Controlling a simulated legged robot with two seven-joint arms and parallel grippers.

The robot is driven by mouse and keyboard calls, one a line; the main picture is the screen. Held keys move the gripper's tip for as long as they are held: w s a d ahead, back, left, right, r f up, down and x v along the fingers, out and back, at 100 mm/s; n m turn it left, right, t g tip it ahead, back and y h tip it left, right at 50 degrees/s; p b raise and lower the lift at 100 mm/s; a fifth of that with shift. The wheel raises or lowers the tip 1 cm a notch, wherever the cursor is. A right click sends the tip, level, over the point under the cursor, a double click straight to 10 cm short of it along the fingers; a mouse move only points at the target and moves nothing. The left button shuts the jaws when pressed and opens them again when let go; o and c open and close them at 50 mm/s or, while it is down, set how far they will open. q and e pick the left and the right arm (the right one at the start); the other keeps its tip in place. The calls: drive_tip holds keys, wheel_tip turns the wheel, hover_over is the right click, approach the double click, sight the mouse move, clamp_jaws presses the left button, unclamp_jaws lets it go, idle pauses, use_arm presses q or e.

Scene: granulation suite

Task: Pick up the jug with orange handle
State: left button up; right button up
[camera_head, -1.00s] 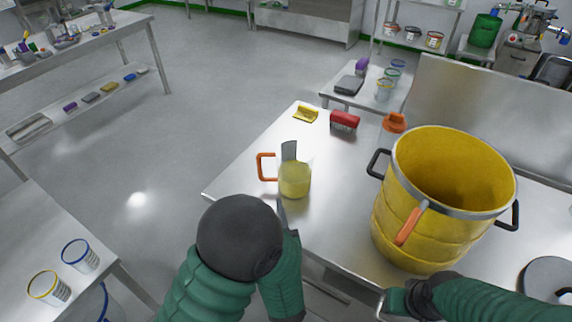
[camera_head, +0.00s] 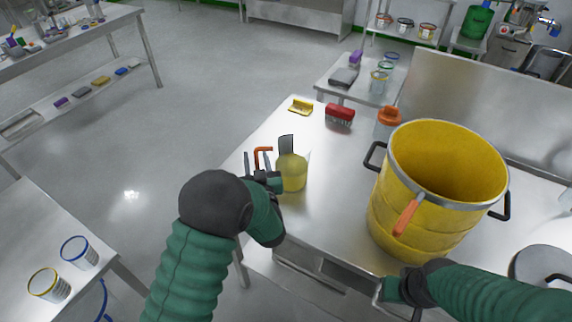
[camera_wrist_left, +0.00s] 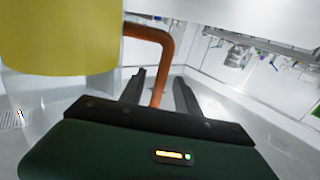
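The jug (camera_head: 293,173) is clear with yellow contents and an orange handle (camera_head: 263,151) on its left side. It stands upright on the steel table, left of the big yellow drum. My left gripper (camera_head: 257,162) is at the handle. In the left wrist view the open fingers (camera_wrist_left: 160,90) stand on either side of the handle (camera_wrist_left: 164,55), with gaps visible. The yellow jug body (camera_wrist_left: 60,38) fills the upper left there. My right gripper (camera_head: 388,292) is low at the table's front edge, and its fingers do not show clearly.
The yellow drum (camera_head: 420,220) with dark side handles and an orange-handled tool (camera_head: 406,217) stands right of the jug. A red brush (camera_head: 340,114), yellow scraper (camera_head: 300,107) and orange-topped container (camera_head: 388,121) lie behind. Table between jug and brush is mostly clear.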

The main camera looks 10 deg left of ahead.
use_arm(q)
drive_tip(key=shift+d, duration=0.15)
clamp_jaws()
idle(1.1)
